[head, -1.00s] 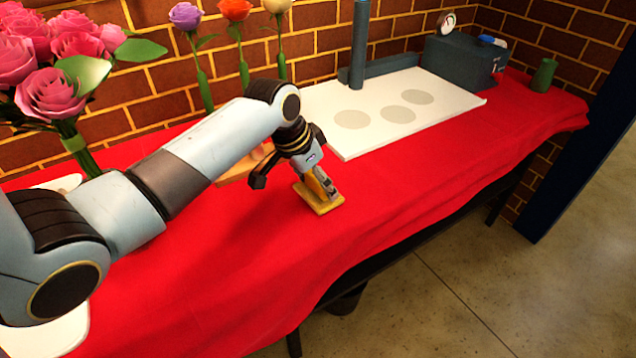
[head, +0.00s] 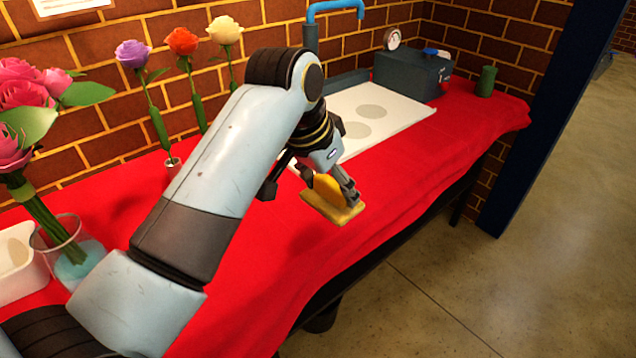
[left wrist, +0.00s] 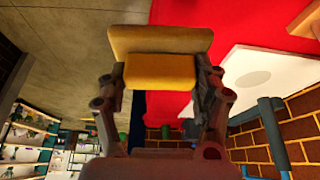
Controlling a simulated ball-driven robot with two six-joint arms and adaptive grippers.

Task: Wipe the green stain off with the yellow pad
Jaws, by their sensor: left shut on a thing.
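The yellow pad (head: 333,203) is a flat block with a raised grip on top. My left gripper (head: 332,186) is shut on that grip and holds the pad over the red cloth, near the table's front edge. I cannot tell from the head view whether the pad touches the cloth. In the left wrist view the pad (left wrist: 160,68) sits between the two fingers of my left gripper (left wrist: 161,75). No green stain shows in these frames; my arm covers part of the table. My right gripper is not in view.
A white board (head: 385,115) with grey discs lies behind the pad. A dark box (head: 410,73) and a green cylinder (head: 485,82) stand at the far end. A glass vase (head: 68,252) with pink roses and a white tray (head: 15,262) are at left. The red cloth (head: 260,290) is clear in front.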

